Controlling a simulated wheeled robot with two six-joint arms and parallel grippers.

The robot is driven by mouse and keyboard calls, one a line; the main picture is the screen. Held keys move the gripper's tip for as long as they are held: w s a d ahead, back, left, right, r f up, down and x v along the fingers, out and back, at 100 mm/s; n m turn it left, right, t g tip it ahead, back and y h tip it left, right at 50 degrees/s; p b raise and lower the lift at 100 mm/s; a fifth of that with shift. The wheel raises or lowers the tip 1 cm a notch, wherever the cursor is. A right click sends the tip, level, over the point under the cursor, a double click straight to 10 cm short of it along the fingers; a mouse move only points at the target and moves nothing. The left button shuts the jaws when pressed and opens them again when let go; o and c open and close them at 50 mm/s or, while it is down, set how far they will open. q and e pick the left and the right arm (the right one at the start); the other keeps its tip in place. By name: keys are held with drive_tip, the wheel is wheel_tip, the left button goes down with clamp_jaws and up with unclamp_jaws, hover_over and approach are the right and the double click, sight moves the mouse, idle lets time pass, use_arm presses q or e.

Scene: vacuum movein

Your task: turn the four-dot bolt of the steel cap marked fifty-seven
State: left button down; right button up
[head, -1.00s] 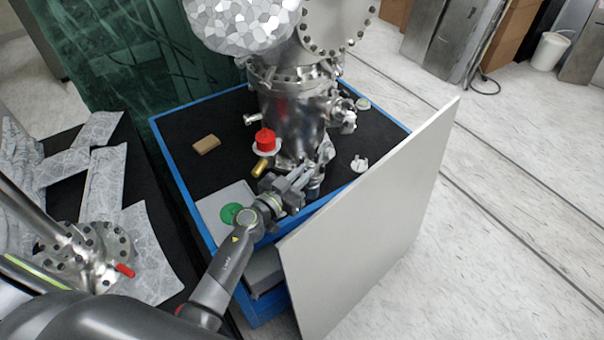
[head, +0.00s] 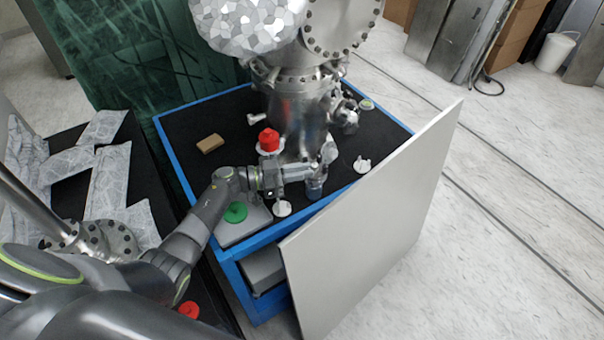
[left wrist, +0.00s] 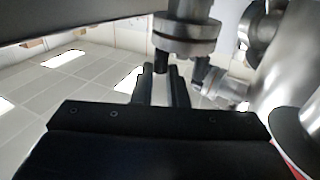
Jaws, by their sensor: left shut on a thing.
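My left gripper (head: 308,174) is at the front of the steel chamber (head: 300,115), low beside a small steel port. In the left wrist view its two fingers (left wrist: 160,82) are shut on a dark bolt (left wrist: 161,62) that hangs below a round steel flange cap (left wrist: 186,38). The number on the cap and the dots on the bolt are not readable in either view. The gripper hides most of the bolt in the head view. My right gripper is not in view.
A white panel (head: 375,220) stands close on the right. A red cap (head: 268,139), a green disc (head: 236,212), a brown block (head: 210,143) and white knobs (head: 282,208) (head: 362,165) sit on the blue-edged cart (head: 178,175). Foil-like sheets (head: 108,185) lie at left.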

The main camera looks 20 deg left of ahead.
use_arm(q)
drive_tip(key=shift+w+f+m+g+h, duration=0.1)
drive_tip(key=shift+m+g+h, duration=0.2)
drive_tip(key=shift+m+g, duration=0.15)
drive_tip(key=shift+g+b, duration=0.25)
drive_tip(key=shift+b, duration=0.05)
drive_tip(key=c, duration=1.4)
unclamp_jaws()
drive_tip(key=shift+c, duration=0.2)
drive_tip(key=v, duration=1.7)
drive_tip(key=shift+a, duration=0.2)
drive_tip(key=shift+f, duration=0.1)
